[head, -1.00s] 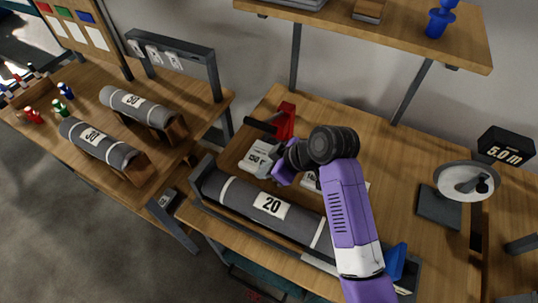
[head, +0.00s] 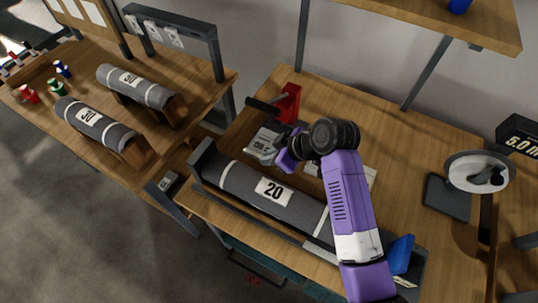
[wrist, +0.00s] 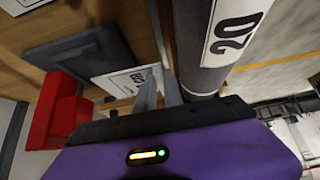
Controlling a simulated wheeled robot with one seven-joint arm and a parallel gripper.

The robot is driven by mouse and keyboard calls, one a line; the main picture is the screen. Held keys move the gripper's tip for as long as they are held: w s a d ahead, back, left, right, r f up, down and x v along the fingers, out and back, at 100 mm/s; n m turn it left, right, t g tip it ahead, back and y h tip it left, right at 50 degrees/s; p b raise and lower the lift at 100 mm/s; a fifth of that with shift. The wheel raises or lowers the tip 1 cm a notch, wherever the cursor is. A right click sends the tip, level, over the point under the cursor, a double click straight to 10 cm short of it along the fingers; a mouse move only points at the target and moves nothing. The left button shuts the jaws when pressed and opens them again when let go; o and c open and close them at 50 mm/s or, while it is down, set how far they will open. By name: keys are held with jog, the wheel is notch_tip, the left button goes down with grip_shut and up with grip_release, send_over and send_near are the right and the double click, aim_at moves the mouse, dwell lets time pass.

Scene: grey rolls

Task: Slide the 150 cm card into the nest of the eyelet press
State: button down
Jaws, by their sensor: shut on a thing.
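The eyelet press (head: 288,103) is red with a dark handle, at the back left of the bench. It shows as a red block at the left of the wrist view (wrist: 55,110), beside a dark flat plate (wrist: 75,55). My gripper (head: 284,159) is low in front of the press. In the wrist view my gripper (wrist: 160,93) is shut on the white 150 card (wrist: 122,80), whose far end meets or overlaps the plate's edge. I cannot tell whether it is in the nest. A pale printed piece (head: 266,143) lies left of my gripper in the head view.
A grey roll marked 20 (head: 272,190) lies in a dark cradle close in front of my gripper. A white sheet (head: 371,175) is partly hidden by my arm. A round device (head: 478,172) stands at right. Rolls marked 30 (head: 90,117) and 50 (head: 130,79) lie on the left table.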

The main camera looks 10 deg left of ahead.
jog(key=shift+w+d+f+b, duration=0.1)
jog(key=shift+w+f+b, duration=0.2)
jog(key=shift+f+b, duration=0.5)
jog(key=shift+w+d+f+b, duration=0.15)
jog(key=shift+w+f+b, duration=0.2)
jog(key=shift+f+b, duration=0.4)
jog(key=shift+w+d+f+b, duration=0.1)
jog(key=shift+w+f+b, duration=0.2)
jog(key=shift+f+b, duration=0.5)
jog(key=shift+f, duration=0.45)
jog(key=shift+w+d+b, duration=0.15)
jog(key=shift+w+b, duration=0.2)
jog(key=shift+b, duration=0.1)
jog(key=shift+w+d, duration=0.1)
jog(key=shift+w, duration=0.25)
jog(key=shift+w+d+b, duration=0.25)
jog(key=shift+w+b, duration=0.3)
jog(key=shift+w, duration=0.1)
jog(key=shift+w+d+b, duration=0.2)
jog(key=shift+w+b, duration=0.3)
jog(key=shift+w, duration=0.1)
jog(key=shift+w+d, duration=0.1)
jog(key=shift+w, duration=0.2)
jog(key=shift+w+d+b, duration=0.15)
jog(key=shift+w+b, duration=0.25)
jog(key=shift+b, duration=0.1)
